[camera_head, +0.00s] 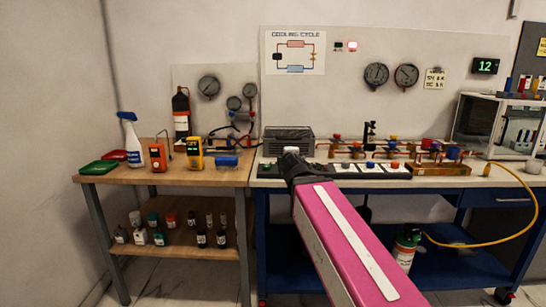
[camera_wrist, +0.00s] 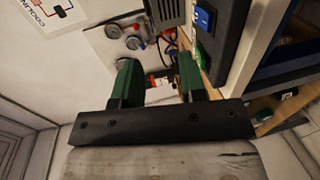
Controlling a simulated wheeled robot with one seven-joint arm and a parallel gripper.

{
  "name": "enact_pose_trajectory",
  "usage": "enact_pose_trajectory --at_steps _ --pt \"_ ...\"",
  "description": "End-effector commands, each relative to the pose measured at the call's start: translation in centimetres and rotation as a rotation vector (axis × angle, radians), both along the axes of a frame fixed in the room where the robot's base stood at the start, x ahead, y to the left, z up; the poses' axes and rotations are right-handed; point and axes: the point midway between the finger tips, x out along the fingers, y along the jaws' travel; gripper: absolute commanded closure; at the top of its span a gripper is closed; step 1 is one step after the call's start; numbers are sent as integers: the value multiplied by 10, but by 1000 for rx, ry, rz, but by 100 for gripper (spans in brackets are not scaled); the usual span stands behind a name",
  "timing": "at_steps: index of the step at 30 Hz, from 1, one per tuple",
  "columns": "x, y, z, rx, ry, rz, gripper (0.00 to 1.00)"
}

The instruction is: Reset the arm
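My arm (camera_head: 345,240), pink with a white stripe, reaches forward from the bottom right of the head view. My gripper (camera_head: 292,157) is at its far end, in front of the front edge of the blue bench (camera_head: 480,182). In the wrist view my gripper (camera_wrist: 159,75) has two green fingers standing well apart. Nothing is held between them; the gauge panel and hoses show behind the gap. The wrist view is turned on its side. In the head view the fingertips are too small to tell apart from the bench items.
A wooden table (camera_head: 215,178) stands left, with a spray bottle (camera_head: 130,135), green tray (camera_head: 98,167) and orange and yellow meters. The bench bears a grey box (camera_head: 288,140), switch panels and a pipe rig (camera_head: 440,150). A yellow hose (camera_head: 530,205) hangs at right.

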Motion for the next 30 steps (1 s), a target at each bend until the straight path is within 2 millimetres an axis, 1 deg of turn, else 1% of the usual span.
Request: enact_pose_trajectory --at_steps 1,10,14,17,20,23,24,26,27,29,30 --pt "0 -1 -1 3 3 -3 62" --pt "1 -18 -38 108 100 -75 62" --pt "1 -29 -61 173 160 -122 62" --pt "-1 -38 -82 232 213 -167 62" --pt "-4 -49 -107 301 276 -226 62" --pt "-11 -62 -140 389 358 -304 62" --pt "-15 -68 -156 431 398 -344 62" --pt "-22 -78 -182 503 462 -416 62" --pt "-29 -85 -200 553 508 -468 62" --pt "-40 -94 -227 628 577 -550 62" --pt "-49 -99 -244 675 623 -607 62"
